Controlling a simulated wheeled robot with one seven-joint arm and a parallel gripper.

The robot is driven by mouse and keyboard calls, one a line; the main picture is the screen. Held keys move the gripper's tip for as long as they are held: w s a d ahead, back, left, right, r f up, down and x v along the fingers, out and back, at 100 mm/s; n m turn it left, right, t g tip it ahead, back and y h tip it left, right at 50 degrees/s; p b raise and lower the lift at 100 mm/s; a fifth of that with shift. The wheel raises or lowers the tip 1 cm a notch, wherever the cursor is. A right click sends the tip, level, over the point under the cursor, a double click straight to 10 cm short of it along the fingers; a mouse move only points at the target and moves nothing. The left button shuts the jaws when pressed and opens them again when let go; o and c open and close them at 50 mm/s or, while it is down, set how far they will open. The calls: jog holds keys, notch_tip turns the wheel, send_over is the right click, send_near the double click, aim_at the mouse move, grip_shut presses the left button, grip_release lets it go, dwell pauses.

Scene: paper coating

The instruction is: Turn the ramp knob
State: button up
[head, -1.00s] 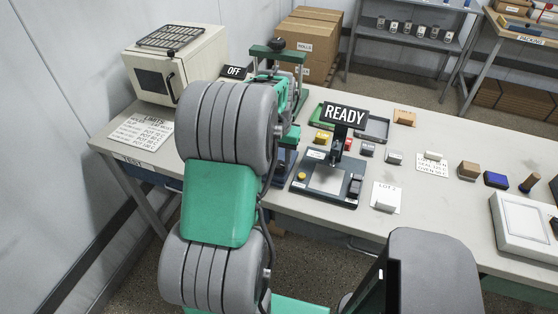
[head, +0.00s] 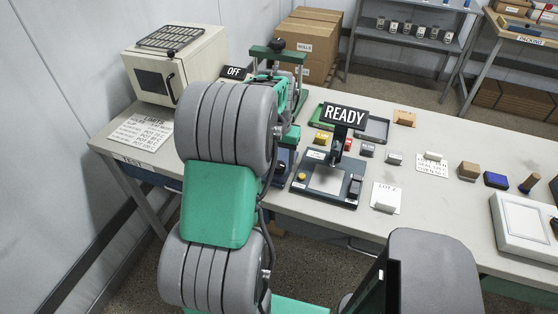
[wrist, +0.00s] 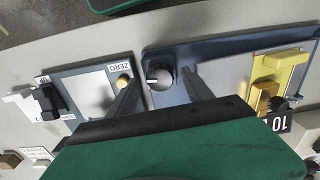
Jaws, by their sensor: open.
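The ramp knob (wrist: 159,77) shows in the wrist view as a round dark knob with a light pointer mark, set on a blue-grey device plate (wrist: 215,68). My gripper (wrist: 161,72) is open. Its two dark fingers lie on the left and right of the knob in this view, with a visible gap on each side. I cannot tell how far the fingertips are above the plate. In the head view my arm hides the knob and most of the gripper.
A small dark press-like device with a READY sign (head: 345,115) stands close to the right of my arm. A white oven (head: 175,65) is at the back left. In the wrist view a yellow block (wrist: 279,66) is on the plate's right. Several small blocks lie farther right.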

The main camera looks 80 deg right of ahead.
aim_at(278, 164)
notch_tip(278, 164, up, 8)
jog(key=shift+f+b, duration=0.15)
jog(key=shift+b, duration=0.25)
jog(key=shift+w, duration=0.1)
